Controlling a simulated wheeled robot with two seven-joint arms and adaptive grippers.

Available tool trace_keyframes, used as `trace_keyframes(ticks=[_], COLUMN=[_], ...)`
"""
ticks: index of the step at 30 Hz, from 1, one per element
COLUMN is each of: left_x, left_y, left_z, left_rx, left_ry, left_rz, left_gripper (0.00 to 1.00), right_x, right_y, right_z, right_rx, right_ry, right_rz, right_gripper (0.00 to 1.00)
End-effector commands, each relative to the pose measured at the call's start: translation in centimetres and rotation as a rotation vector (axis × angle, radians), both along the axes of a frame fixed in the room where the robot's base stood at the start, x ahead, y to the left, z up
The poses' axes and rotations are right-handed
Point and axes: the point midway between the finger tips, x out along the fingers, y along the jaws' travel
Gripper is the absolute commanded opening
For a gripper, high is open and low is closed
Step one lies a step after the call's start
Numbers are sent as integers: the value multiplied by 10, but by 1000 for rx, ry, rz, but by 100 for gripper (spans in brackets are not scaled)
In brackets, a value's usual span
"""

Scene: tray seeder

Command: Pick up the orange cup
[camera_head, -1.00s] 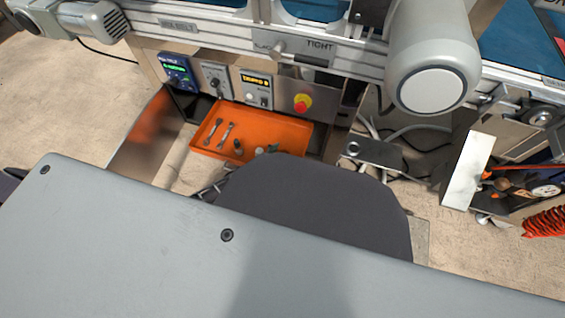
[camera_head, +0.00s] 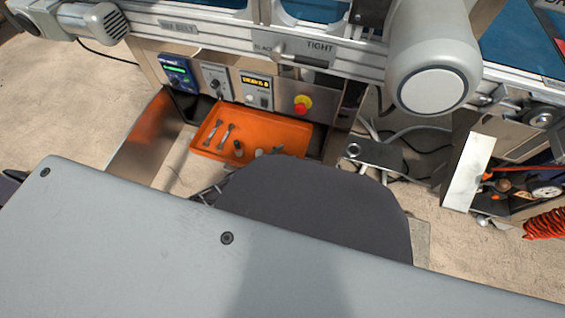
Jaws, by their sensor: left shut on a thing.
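No orange cup shows in the head view. A small part of my left gripper (camera_head: 211,192), dark linkage, shows at the left edge of my dark rounded body part, just below the orange tray. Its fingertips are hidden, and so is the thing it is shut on. My right gripper is not in view.
An orange tray (camera_head: 202,146) holding tools and small parts lies under the machine frame. Above it are control panels and a red stop button (camera_head: 303,104). A grey box (camera_head: 375,153) with cables lies to its right. A coiled orange hose (camera_head: 545,223) is at far right. Bare floor shows at left.

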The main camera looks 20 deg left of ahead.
Motion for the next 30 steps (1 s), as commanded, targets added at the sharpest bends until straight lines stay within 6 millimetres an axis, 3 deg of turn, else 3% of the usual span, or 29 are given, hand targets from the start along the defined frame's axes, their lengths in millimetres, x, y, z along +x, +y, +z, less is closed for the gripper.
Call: trace_keyframes(ticks=[16,30], left_x=[0,0], left_y=[0,0], left_z=[8,52], left_rx=[0,-1], left_ry=[-1,-2], left_rz=[0,-1], left_gripper=[28,28], right_x=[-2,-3], right_y=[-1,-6], right_z=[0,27], right_rx=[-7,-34], right_ry=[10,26], right_rz=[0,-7], right_gripper=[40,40])
